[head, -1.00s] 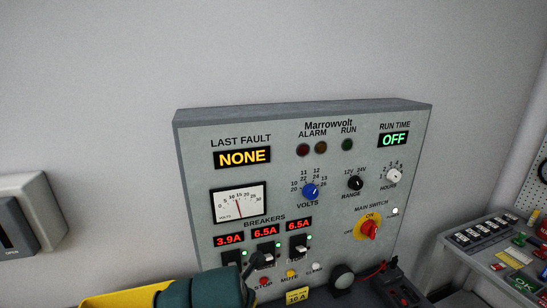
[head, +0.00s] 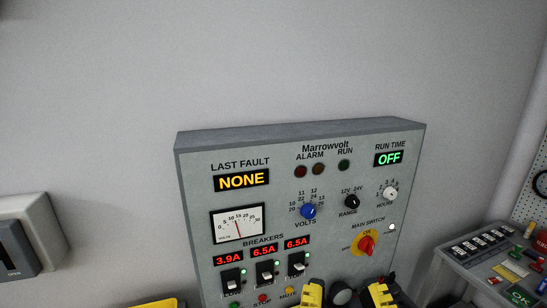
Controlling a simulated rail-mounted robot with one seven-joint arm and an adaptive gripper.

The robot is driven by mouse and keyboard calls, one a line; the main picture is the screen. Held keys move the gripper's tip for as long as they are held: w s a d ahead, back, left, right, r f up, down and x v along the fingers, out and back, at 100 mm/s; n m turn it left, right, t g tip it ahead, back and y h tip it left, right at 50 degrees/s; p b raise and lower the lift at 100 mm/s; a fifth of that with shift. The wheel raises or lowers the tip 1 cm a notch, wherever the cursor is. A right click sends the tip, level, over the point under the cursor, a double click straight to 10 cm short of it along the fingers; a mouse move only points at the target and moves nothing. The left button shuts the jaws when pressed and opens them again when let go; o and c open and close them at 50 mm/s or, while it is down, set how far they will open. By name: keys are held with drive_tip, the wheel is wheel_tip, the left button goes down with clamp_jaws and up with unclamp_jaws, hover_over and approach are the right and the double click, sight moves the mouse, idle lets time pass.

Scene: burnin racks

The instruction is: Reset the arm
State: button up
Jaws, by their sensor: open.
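My gripper (head: 346,294) shows at the bottom edge of the head view, in front of the lower right part of the grey Marrowvolt panel (head: 184,185). Its two yellow-and-black fingers stand wide apart, with nothing seen between them but the panel's round black fitting (head: 341,291) behind. The rest of my arm is below the picture. My gripper looks clear of the breaker switches (head: 265,273), which stand to its left.
The panel carries a red main switch (head: 366,245), a blue volts knob (head: 308,211) and a meter (head: 238,224). A control bench (head: 470,262) stands at right, a grey wall box (head: 20,240) at left. A yellow bin edge (head: 155,303) shows below. The wall above is clear.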

wheel_tip(320, 180, up, 22)
drive_tip(key=p, duration=1.9)
